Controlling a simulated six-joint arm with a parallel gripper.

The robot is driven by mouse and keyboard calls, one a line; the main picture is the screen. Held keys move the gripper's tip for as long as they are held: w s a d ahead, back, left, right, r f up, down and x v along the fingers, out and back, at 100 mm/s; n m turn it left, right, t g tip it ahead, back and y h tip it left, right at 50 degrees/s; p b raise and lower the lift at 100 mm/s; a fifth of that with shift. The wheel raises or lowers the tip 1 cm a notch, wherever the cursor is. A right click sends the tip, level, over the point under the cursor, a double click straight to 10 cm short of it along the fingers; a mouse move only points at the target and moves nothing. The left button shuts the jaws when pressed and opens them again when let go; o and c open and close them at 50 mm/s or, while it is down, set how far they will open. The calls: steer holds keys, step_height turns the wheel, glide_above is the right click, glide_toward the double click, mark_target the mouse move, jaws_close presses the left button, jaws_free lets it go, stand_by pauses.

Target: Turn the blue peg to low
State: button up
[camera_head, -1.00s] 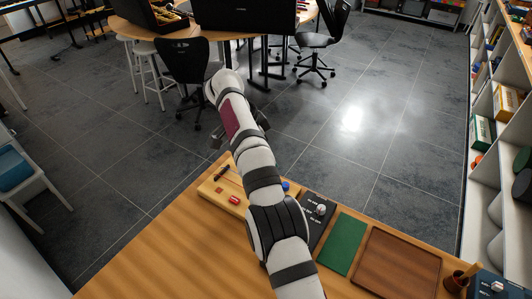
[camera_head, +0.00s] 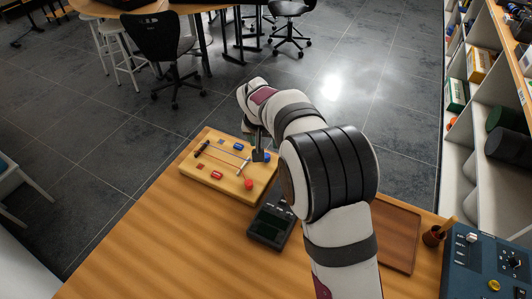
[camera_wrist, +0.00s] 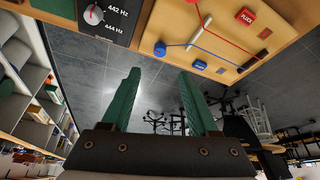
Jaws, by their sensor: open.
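The blue peg (camera_wrist: 160,48) is a round knob at the edge of the yellow wooden board (camera_wrist: 185,28) in the wrist view, with a blue string running from it. In the head view the board (camera_head: 205,185) lies at the table's far edge, and my gripper covers much of the peg's area. A red round peg (camera_head: 249,184) stands on the near right of the board. My gripper (camera_wrist: 160,76) is open, its two green fingers apart with nothing between them. In the head view it reaches down by the board's right side. I cannot read the peg's setting.
A dark box (camera_head: 270,226) lies close by; the wrist view shows a white dial (camera_wrist: 93,14). A brown tray (camera_head: 402,240) is at right. The table's front left is clear.

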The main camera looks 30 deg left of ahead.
mark_target(266, 156)
steer(key=x, duration=1)
steer(key=shift+w+f, duration=0.15)
steer(key=shift+f, duration=0.15)
jaws_close()
